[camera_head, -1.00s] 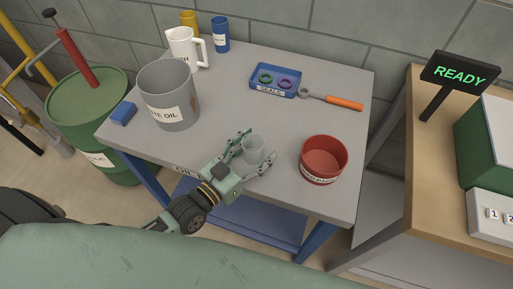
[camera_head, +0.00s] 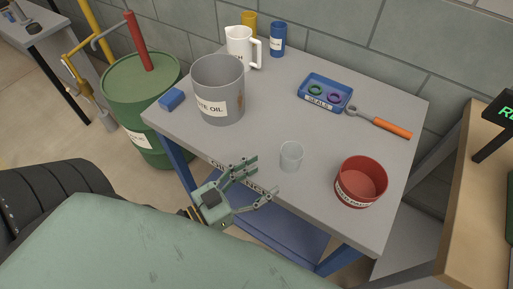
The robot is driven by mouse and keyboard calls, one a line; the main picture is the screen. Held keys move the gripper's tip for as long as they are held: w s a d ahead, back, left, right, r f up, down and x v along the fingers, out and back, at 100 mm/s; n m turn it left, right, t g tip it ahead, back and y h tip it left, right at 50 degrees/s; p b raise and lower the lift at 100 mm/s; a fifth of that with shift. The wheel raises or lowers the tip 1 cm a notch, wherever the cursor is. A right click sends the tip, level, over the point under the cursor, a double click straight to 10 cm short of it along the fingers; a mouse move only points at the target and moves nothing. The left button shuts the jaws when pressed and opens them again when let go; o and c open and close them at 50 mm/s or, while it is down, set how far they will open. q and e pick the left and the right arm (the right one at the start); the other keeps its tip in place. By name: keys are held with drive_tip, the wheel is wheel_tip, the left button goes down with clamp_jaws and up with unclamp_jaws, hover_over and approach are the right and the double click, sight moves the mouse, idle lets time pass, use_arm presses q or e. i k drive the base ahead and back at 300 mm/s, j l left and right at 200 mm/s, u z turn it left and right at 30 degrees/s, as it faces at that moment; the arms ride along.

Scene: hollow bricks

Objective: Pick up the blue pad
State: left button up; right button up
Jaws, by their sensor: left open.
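The blue pad (camera_head: 172,99) is a small blue block lying at the left corner of the grey table, beside the grey waste oil bucket (camera_head: 218,92). My left gripper (camera_head: 262,179) is open and empty at the table's front edge, with its fingers pointing right. It is apart from the pad, which lies to its upper left, and apart from the small clear cup (camera_head: 291,156) just beyond its fingers. My right gripper is not in view.
On the table (camera_head: 300,127) are a white jug (camera_head: 239,47), a blue can (camera_head: 278,39), a yellow can (camera_head: 250,22), a blue seals tray (camera_head: 326,93), an orange-handled tool (camera_head: 392,128) and a red bowl (camera_head: 361,182). A green drum (camera_head: 140,100) stands left of the table.

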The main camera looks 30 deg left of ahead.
sight(171, 100)
drive_tip(key=u, duration=1.3)
